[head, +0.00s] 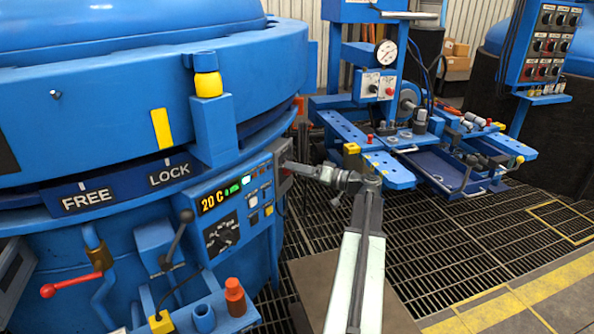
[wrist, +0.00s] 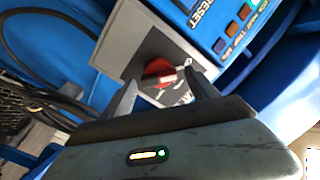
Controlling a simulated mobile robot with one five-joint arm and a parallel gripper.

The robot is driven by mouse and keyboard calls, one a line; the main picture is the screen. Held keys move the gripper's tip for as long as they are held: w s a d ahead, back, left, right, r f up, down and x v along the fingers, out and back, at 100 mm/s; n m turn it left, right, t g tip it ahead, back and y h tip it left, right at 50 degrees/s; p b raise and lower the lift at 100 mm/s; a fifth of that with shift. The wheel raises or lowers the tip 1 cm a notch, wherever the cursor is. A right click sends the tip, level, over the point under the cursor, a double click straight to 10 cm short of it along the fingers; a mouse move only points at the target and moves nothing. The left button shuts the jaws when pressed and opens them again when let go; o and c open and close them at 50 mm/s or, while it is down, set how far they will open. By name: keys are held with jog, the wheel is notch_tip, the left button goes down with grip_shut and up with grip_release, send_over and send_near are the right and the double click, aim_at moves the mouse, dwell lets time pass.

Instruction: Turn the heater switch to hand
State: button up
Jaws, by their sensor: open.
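A red rotary knob (wrist: 158,68), which looks like the heater switch, sits on a dark plate on the face of a grey box (wrist: 124,42) in the wrist view. A pale mark shows on or beside the knob, but its lettering and setting cannot be read. My gripper (wrist: 161,80) is open, with one finger on either side of the knob; I cannot tell whether they touch it. In the head view my gripper (head: 290,166) reaches the grey box (head: 283,154) at the right edge of the blue control panel (head: 205,228); the knob is hidden there.
The panel carries a lit "20 C" display (head: 213,200), a black dial (head: 222,235) and small buttons. A black lever (head: 178,235) and an orange-capped part (head: 235,297) stand in front. A blue workbench (head: 350,130) is behind my arm. Black cables (wrist: 45,60) hang left of the box.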

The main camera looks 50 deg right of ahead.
jog(key=c, duration=1.4)
jog(key=shift+o, duration=0.2)
jog(key=shift+m, duration=0.3)
jog(key=m, duration=1.9)
jog(key=shift+f+b, duration=0.4)
jog(key=shift+m, duration=0.3)
